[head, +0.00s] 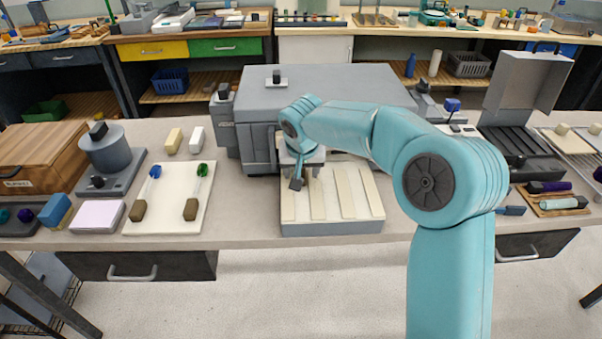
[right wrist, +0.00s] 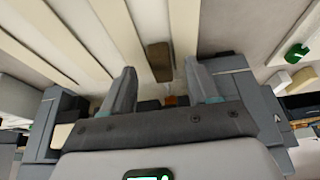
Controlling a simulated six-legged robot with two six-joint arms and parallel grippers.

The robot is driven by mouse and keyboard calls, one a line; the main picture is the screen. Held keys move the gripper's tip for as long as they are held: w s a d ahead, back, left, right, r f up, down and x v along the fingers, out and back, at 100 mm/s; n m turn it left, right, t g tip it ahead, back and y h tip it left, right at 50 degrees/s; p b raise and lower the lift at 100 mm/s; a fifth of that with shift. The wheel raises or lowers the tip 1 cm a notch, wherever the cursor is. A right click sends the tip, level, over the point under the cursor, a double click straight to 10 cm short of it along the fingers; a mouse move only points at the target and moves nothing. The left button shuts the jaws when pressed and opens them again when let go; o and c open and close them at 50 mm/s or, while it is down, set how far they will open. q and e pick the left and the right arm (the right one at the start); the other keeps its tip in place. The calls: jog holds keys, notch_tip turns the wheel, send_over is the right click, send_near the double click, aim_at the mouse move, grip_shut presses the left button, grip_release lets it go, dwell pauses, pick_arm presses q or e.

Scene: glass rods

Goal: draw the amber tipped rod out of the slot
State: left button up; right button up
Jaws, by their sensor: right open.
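In the right wrist view an amber patch (right wrist: 171,100), seemingly the rod's tip, shows low between my fingers, partly hidden by my gripper body. A brown block-shaped handle (right wrist: 158,62) lies just beyond it, between and slightly past the fingertips, with a short thin length between them. My right gripper (head: 300,172) is open, pointing down at the front of the grey furnace-like box (head: 335,85); it also shows in the right wrist view (right wrist: 160,78). The fingers look apart from the handle. The slot is hidden behind my gripper in the head view. My left gripper is not in view.
A tray with pale strips (head: 332,229) lies before the box. A white board (head: 165,222) to the left holds rods with blue (head: 155,171) and green (head: 202,169) tips. A wooden box (head: 40,152) stands far left.

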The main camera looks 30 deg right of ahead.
jog(key=shift+w+d+f, duration=0.1)
jog(key=shift+w+f, duration=0.15)
jog(key=shift+f, duration=0.4)
jog(key=shift+w+d+f, duration=0.1)
jog(key=shift+d+f, duration=0.05)
jog(key=shift+f, duration=0.35)
jog(key=shift+w, duration=0.1)
grip_shut()
